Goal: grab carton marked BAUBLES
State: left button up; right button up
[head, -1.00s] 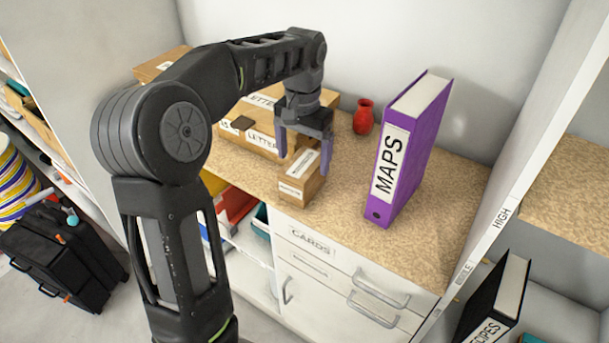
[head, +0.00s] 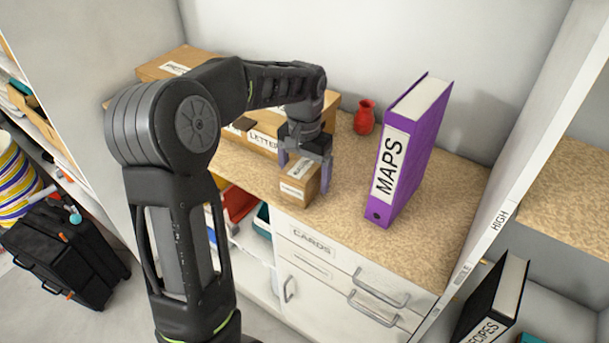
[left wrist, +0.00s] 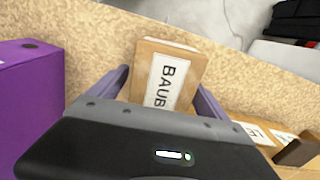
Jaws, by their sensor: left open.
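The small brown carton (head: 300,184) stands near the front edge of the counter. My right gripper is not in view.
A purple MAPS binder (head: 412,150) stands upright right of the carton. Boxes labelled LETTERS (head: 263,140) lie to the left and behind. A red vase (head: 364,118) stands at the back. Drawers (head: 340,280) are below the counter; its front right part is clear.

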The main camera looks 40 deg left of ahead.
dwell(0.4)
pick_arm(q)
jog(key=c, duration=1.9)
jog(key=shift+o, duration=0.2)
jog(key=shift+r, duration=0.1)
jog(key=shift+r, duration=0.7)
notch_tip(320, 180, up, 7)
jog(key=shift+f, duration=0.1)
notch_tip(320, 180, up, 10)
jog(key=p, duration=0.8)
jog(key=shift+f, duration=0.15)
